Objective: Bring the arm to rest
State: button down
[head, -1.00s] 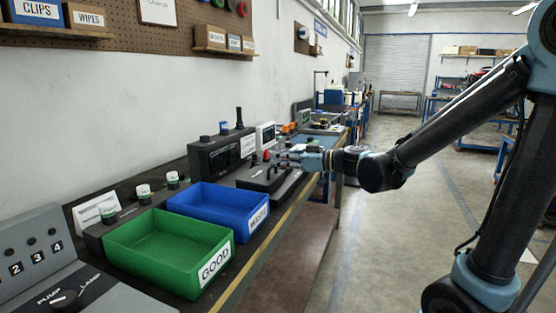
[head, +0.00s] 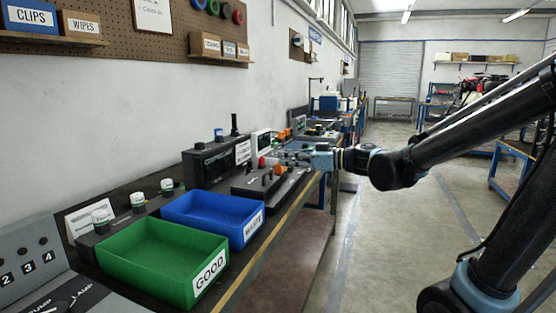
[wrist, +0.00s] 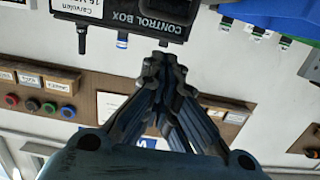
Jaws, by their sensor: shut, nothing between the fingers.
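My gripper (head: 287,155) reaches left from my arm over the far part of the bench in the head view. It hangs near a low dark box with orange and dark knobs (head: 270,183). In the wrist view my gripper (wrist: 165,62) has its fingers together with nothing between them. The wrist picture is upside down, with the black control box (wrist: 140,18) at its top edge beyond the fingertips. Whether the fingers touch anything on the bench is hard to tell, but they look clear of it.
A green GOOD bin (head: 165,258) and a blue WASTE bin (head: 213,217) stand on the bench (head: 285,217). White-capped bottles (head: 137,201) stand behind them. A pegboard (head: 120,35) with shelves hangs on the wall. The floor (head: 385,235) right of the bench is open.

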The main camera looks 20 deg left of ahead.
jog(key=s+d+f+m+h, duration=0.3)
jog(key=d+f+m+h, duration=0.2)
jog(key=d, duration=1)
jog(key=s+d+f+m+t+h, duration=0.1)
jog(key=s+d+f+m+h, duration=0.2)
jog(key=d+f+m+h, duration=0.3)
jog(key=s+d+f+m+t+h, duration=0.1)
jog(key=s+d+f+m+h, duration=0.2)
jog(key=d+f, duration=1.1)
jog(key=d+m+h, duration=0.3)
jog(key=d, duration=0.8)
jog(key=shift+m, duration=0.3)
jog(key=shift+w+f, duration=0.1)
jog(key=shift+w+f, duration=0.2)
jog(key=shift+w, duration=0.25)
